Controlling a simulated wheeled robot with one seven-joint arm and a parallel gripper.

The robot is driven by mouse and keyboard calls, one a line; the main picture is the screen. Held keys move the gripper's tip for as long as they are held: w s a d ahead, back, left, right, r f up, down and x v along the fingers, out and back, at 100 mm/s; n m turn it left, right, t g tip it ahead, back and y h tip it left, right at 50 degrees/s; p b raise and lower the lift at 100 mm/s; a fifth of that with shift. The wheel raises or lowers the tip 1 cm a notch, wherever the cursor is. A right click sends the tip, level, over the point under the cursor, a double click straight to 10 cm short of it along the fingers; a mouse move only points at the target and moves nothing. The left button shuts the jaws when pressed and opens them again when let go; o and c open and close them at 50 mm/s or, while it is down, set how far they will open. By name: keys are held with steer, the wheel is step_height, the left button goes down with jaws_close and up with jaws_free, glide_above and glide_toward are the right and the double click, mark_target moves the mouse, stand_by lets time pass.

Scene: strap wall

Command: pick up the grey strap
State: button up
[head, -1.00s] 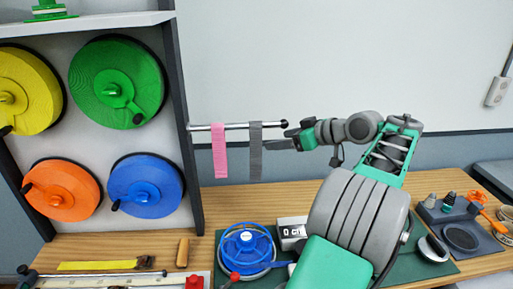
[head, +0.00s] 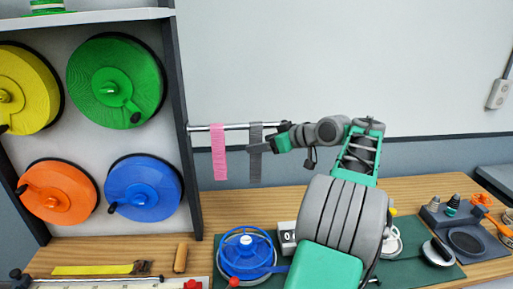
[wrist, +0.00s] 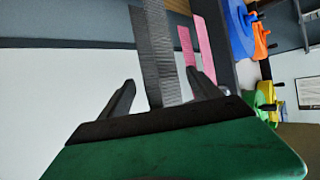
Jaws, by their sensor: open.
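The grey strap (head: 255,170) hangs from a metal rod in the head view, to the right of the pink strap (head: 219,155). My gripper (head: 254,147) is at the grey strap's upper half, just below the rod, coming from the right. In the wrist view the grey strap (wrist: 154,50) runs between the two open fingers of my gripper (wrist: 160,78), with gaps visible on both sides. The pink strap also shows in the wrist view (wrist: 203,45), beyond the right finger.
The rod (head: 200,127) sticks out from a dark shelf panel (head: 181,110) on the left. Coloured reels, such as the green one (head: 95,85), fill the shelf. Below is a wooden bench (head: 225,205) with a blue reel (head: 243,254).

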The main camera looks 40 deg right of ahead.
steer(key=shift+w+a+f, duration=0.1)
steer(key=shift+w+f, duration=0.2)
steer(key=shift+w, duration=0.3)
steer(key=shift+c, duration=0.6)
steer(key=c, duration=1.3)
